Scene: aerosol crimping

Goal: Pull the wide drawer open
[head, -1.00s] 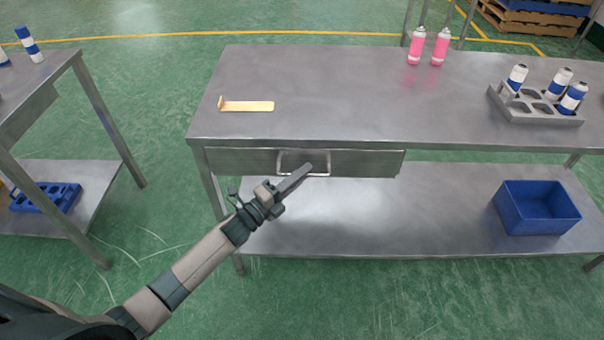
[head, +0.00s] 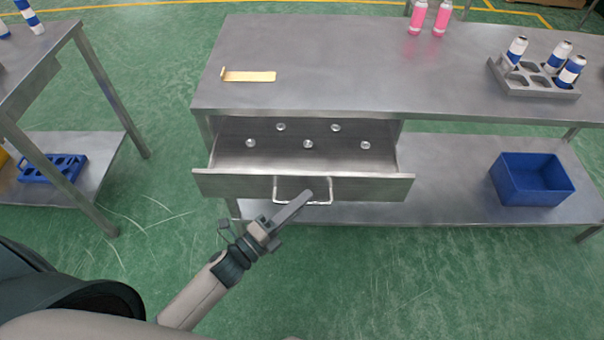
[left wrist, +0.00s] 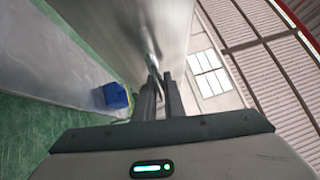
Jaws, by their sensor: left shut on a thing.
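The wide drawer (head: 225,185) under the metal table stands pulled out, with its inside showing. Several small round silver pieces (head: 308,144) lie spread in it. Its front carries a bar handle (head: 318,203). My left gripper (head: 305,196) is at the handle and shut on it. In the left wrist view the two fingers (left wrist: 162,92) close around the handle (left wrist: 152,62) against the drawer front. My right gripper shows in neither view.
On the table top (head: 340,80) are a yellow bracket (head: 248,76), two pink cans (head: 418,18) and a grey rack (head: 535,80) with blue-and-white cans. A blue bin (head: 532,180) stands on the lower shelf. Another table (head: 80,150) is at the left. The floor in front is clear.

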